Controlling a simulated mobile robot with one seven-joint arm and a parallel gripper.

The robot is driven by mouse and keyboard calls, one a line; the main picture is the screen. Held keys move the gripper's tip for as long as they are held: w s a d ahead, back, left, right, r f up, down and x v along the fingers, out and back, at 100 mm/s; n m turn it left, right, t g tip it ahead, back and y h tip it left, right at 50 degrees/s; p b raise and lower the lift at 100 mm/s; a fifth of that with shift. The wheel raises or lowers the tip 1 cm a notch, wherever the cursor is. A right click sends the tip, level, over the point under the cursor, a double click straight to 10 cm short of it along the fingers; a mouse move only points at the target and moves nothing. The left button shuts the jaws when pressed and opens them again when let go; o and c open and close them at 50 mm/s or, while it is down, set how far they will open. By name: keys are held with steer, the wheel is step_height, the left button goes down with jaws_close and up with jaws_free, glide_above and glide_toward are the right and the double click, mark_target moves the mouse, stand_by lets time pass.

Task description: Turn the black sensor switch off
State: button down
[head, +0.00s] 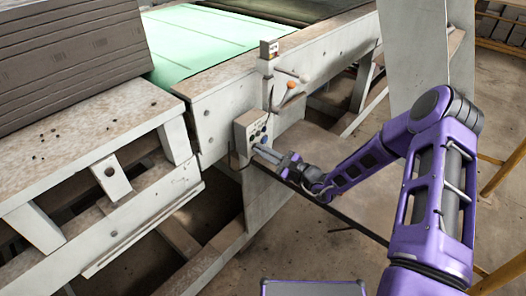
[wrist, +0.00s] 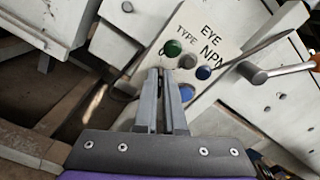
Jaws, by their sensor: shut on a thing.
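A pale grey control box (head: 242,131) sits on the side of the conveyor frame in the head view. In the wrist view its slanted face (wrist: 228,42) reads "EYE TYPE NPN" and carries a green button (wrist: 172,48), a grey knob (wrist: 187,62), a dark blue button (wrist: 203,73) and a brighter blue one (wrist: 186,92). My gripper (wrist: 163,70) reaches the lower left of this face, its fingers close together and shut on the black sensor switch, which the fingertips mostly hide. In the head view my gripper (head: 258,149) is at the box's lower front.
An orange-tipped lever (head: 291,86) and a rod stick out right of the box; the lever's metal shaft (wrist: 285,70) is close in the wrist view. Open floor (head: 330,240) is in front.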

steer(key=shift+f, duration=0.1)
steer(key=c, duration=1)
jaws_free()
steer(key=v, duration=1.7)
steer(key=shift+s+d, duration=0.2)
